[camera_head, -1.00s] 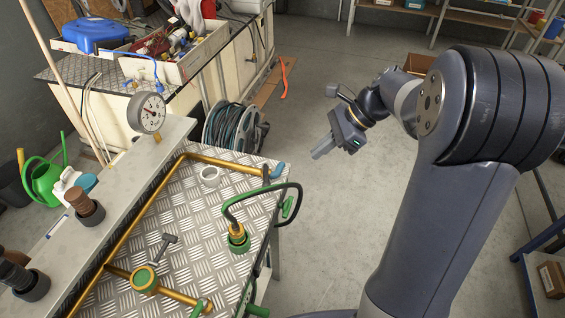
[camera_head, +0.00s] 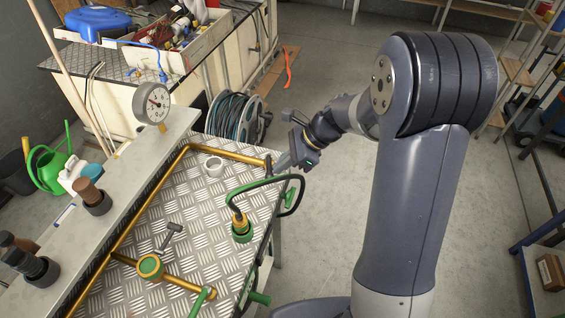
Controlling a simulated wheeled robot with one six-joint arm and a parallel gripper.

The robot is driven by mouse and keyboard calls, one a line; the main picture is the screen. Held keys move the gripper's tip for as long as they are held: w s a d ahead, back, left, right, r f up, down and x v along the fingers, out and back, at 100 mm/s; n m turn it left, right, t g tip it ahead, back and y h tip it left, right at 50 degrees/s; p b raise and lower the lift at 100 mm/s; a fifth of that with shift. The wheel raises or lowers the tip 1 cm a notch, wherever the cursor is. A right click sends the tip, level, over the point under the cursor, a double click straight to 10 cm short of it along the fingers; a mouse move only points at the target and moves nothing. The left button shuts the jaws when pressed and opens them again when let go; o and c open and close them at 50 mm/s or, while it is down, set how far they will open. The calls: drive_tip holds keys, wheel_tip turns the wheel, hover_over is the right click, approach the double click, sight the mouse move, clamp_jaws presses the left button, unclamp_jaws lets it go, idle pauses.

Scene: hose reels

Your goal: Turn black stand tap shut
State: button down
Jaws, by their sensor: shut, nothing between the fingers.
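No tap is plainly labelled as the black stand tap, so I cannot tell for certain which fitting it is. At the far right end of the brass pipe (camera_head: 235,156) stands a small dark upright fitting (camera_head: 268,161). My gripper (camera_head: 284,161) is shut and empty, its fingertips close beside this fitting at the table's right edge. I cannot tell whether they touch.
A pressure gauge (camera_head: 152,102) stands behind. A hose reel (camera_head: 235,115) is beyond the table. Floor right of the table is open.

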drive_tip(key=m, duration=0.1)
drive_tip(key=a+m+t, duration=0.1)
drive_tip(key=shift+s+a+m+t, duration=0.2)
drive_tip(key=shift+s+m+t, duration=0.1)
drive_tip(key=shift+s, duration=0.1)
drive_tip(key=shift+s+a+m, duration=0.1)
drive_tip(key=shift+a+m, duration=0.2)
drive_tip(key=shift+a, duration=0.25)
drive_tip(key=shift+d, duration=0.1)
drive_tip(key=shift+s+d, duration=0.1)
drive_tip(key=shift+d, duration=0.05)
drive_tip(key=s+d+f+v, duration=0.1)
drive_tip(key=v, duration=1.2)
drive_tip(key=shift+s+f+t+p, duration=0.2)
drive_tip(key=shift+s+t+p, duration=0.1)
drive_tip(key=shift+p, duration=0.15)
